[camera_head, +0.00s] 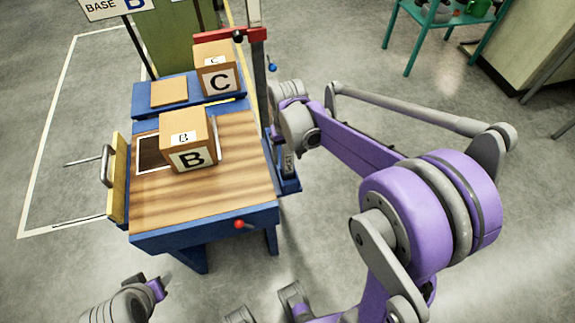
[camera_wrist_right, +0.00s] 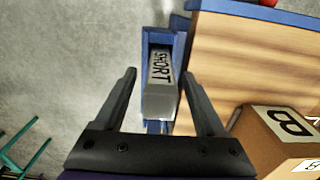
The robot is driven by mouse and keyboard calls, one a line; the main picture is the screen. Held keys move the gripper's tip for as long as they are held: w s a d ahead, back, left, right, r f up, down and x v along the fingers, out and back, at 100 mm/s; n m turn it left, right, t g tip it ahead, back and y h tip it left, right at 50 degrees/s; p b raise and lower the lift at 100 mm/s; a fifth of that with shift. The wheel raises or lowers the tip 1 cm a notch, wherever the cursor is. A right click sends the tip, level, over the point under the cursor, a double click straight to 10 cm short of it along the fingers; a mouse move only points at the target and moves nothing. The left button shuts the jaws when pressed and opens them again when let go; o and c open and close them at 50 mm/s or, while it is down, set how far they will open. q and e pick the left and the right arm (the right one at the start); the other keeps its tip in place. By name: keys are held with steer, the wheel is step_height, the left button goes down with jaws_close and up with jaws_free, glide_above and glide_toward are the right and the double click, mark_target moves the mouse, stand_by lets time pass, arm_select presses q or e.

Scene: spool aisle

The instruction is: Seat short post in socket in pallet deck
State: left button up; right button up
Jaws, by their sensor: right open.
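The short post (camera_wrist_right: 160,88), a grey block marked SHORT, sits in a blue holder (camera_wrist_right: 158,38) beside the wooden-topped blue table (camera_wrist_right: 245,50) in the right wrist view. My right gripper (camera_wrist_right: 159,75) is open, with one finger on each side of the post in the picture. I cannot tell whether the fingers touch it. No socket is clearly visible. Part of my left arm (camera_head: 130,300) shows at the bottom left; its jaw opening is unclear.
Box B (camera_head: 189,158) stands on the table beside a dark, white-outlined patch (camera_head: 150,152). Box C (camera_head: 220,82) stands on a lower blue platform (camera_head: 150,112) behind. A red clamp (camera_head: 230,36) crosses an upright post. Open floor (camera_head: 330,40) lies right of the table.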

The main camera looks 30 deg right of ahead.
steer(key=shift+f, duration=0.8)
jaws_close()
